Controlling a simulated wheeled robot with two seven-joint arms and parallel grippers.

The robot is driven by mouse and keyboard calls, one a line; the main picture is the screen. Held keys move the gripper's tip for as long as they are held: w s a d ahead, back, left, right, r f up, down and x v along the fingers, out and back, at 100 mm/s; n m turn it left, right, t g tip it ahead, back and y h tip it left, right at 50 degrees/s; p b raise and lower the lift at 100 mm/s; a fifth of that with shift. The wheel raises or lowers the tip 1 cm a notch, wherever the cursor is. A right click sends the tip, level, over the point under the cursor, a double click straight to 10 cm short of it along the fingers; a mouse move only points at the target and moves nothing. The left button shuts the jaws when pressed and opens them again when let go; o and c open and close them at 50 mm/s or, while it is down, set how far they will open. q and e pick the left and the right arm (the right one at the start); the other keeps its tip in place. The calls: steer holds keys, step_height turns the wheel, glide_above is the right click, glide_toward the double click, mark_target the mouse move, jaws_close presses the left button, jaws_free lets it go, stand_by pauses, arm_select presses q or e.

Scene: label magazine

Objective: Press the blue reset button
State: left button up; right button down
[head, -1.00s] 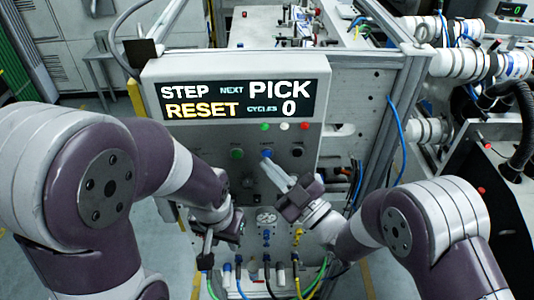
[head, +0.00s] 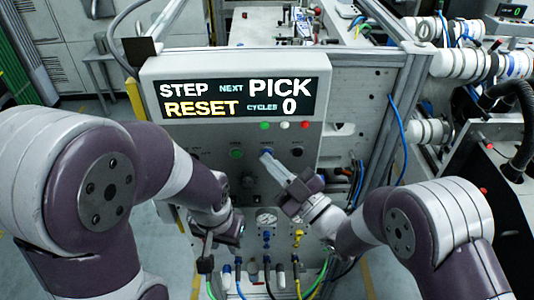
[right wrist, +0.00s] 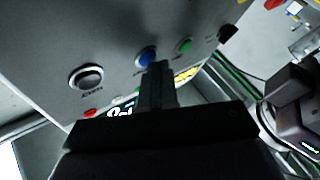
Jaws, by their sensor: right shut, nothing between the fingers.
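The blue reset button (right wrist: 147,57) is on the grey control panel, and in the right wrist view it shows just beyond my right fingertips. In the head view only a bit of blue (head: 266,150) shows at those tips. My right gripper (head: 266,156) is shut and empty, its fingers pointing at the button; the fingers also show in the right wrist view (right wrist: 160,68). I cannot tell whether the tips touch the button. My left gripper (head: 208,240) hangs low in front of the panel's left side, and its jaws are not clear.
The display (head: 240,98) reads STEP RESET, NEXT PICK, CYCLES 0. A gauge (head: 266,217), hoses and cables lie below.

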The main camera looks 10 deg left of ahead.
steer(key=shift+w, duration=0.1)
stand_by(0.4)
steer(key=shift+s+d, duration=0.2)
steer(key=shift+s, duration=0.55)
steer(key=shift+s+d, duration=0.2)
steer(key=shift+s, duration=0.6)
steer(key=shift+s+d, duration=0.25)
steer(key=shift+s, duration=0.55)
steer(key=shift+s+d, duration=0.2)
steer(key=shift+s, duration=0.6)
